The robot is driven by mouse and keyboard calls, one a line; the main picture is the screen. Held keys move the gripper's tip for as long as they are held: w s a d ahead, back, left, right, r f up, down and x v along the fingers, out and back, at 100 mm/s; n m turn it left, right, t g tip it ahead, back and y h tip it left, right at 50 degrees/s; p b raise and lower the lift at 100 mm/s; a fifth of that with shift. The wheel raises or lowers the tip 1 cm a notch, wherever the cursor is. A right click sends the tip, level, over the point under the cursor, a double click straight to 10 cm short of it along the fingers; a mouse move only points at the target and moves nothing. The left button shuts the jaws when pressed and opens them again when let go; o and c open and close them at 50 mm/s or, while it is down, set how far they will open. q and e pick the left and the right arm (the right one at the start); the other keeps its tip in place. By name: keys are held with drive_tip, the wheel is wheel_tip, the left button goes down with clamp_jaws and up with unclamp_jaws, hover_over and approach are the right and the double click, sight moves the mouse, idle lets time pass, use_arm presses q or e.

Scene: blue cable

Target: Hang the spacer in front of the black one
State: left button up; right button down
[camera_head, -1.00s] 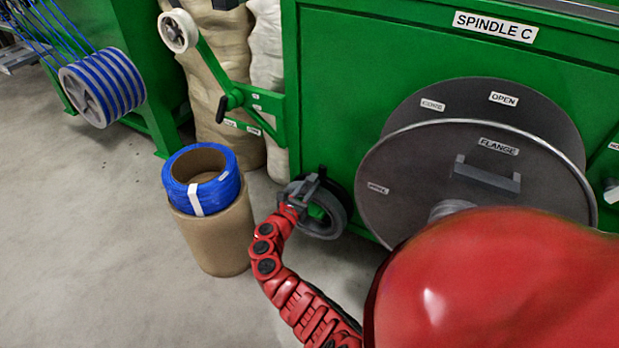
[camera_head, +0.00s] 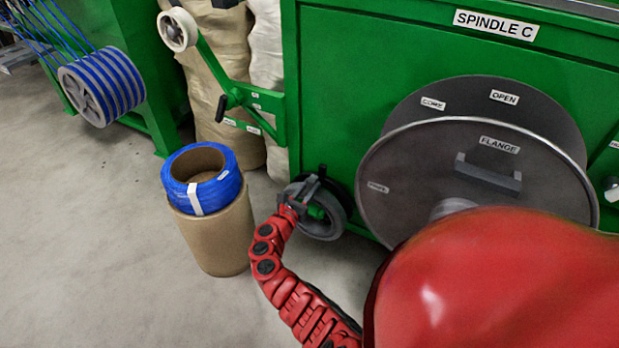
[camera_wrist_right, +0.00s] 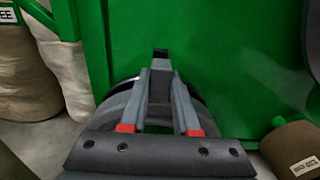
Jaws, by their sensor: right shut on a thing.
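The grey ring-shaped spacer (camera_head: 337,224) is in the grip of my right gripper (camera_head: 312,184), low on the front of the green machine. A green peg (camera_head: 316,212) shows within the ring's opening; I cannot tell how far the ring is over it. The black spacer (camera_head: 343,191) is right behind the grey one, against the machine, and mostly hidden by it. In the right wrist view my right gripper (camera_wrist_right: 160,68) is shut on the top of the grey spacer (camera_wrist_right: 118,104), with a dark edge behind it. My left gripper is not in view.
A large grey flange (camera_head: 400,190) stands on the machine (camera_head: 350,60) just right of the spacers. A cardboard drum (camera_head: 222,240) with a blue cable coil (camera_head: 222,190) stands to the left. A green arm with a white roller (camera_head: 178,30) is above.

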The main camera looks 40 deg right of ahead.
drive_tip(key=c, duration=0.6)
unclamp_jaws()
drive_tip(key=shift+o, duration=0.3)
drive_tip(key=o, duration=0.5)
drive_tip(key=shift+o, duration=0.2)
drive_tip(key=shift+r+p, duration=2.5)
drive_tip(key=shift+p, duration=0.45)
drive_tip(key=shift+p+v, duration=0.75)
drive_tip(key=shift+v, duration=0.8)
